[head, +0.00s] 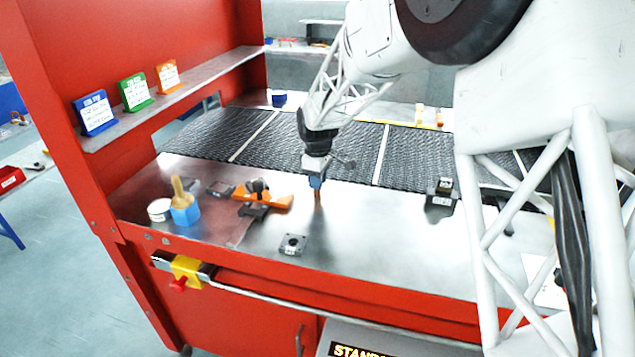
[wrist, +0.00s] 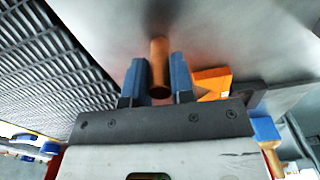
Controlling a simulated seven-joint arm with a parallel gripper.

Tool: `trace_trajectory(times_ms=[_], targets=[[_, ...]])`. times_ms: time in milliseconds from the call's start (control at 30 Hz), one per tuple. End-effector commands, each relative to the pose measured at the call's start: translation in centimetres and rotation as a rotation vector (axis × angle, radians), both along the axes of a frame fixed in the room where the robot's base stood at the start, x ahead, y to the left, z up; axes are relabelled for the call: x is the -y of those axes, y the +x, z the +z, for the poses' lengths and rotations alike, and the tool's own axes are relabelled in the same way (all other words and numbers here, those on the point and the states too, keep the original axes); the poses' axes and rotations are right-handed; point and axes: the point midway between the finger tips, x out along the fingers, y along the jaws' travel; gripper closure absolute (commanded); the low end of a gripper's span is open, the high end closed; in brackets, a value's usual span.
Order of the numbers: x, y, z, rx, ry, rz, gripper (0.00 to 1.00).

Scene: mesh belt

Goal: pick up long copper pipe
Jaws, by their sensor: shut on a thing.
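The long copper pipe (wrist: 159,62) is between the two blue fingers of my gripper (wrist: 159,82) in the wrist view. It is a plain copper-brown cylinder, and its round end faces the camera. In the head view my gripper (head: 316,182) points down over the metal worktop, just in front of the mesh belt. The copper pipe (head: 317,193) shows there only as a short bit below the fingertips. The gripper is shut on the pipe. I cannot tell whether the pipe's lower end touches the worktop.
An orange tool (head: 265,200) lies left of my gripper. A blue holder with a brush (head: 184,208) and a white tin (head: 159,210) stand farther left. A small dark block (head: 292,245) lies in front. The black mesh belt (head: 350,150) runs behind. The worktop (head: 370,235) is clear front right.

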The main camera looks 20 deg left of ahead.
Motion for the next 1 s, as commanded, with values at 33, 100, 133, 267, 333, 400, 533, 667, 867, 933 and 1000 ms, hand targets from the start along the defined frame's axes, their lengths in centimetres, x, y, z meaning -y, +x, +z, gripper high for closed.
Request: trace_trajectory(times_ms=[33,100,133,267,333,400,533,667,867,933,1000], targets=[[0.0,0.0,0.3,0.001,0.001,0.0,1.0],[0.0,0.0,0.8,0.001,0.001,0.0,1.0],[0.0,0.0,1.1,0.001,0.001,0.0,1.0],[0.0,0.0,2.6,0.001,0.001,0.0,1.0],[0.1,-0.1,3.4,0.0,0.0,0.0,1.0],[0.5,-0.9,3.3,-0.001,0.0,0.0,1.0],[1.3,-2.4,3.4,-0.001,0.0,0.0,1.0],[2.3,-4.1,3.6,-0.002,-0.001,0.0,1.0],[3.8,-6.7,4.0,0.0,0.0,0.0,1.0],[4.3,-7.7,4.0,-0.001,0.0,0.0,1.0],[4.8,-8.6,4.2,0.0,0.0,0.0,1.0]])
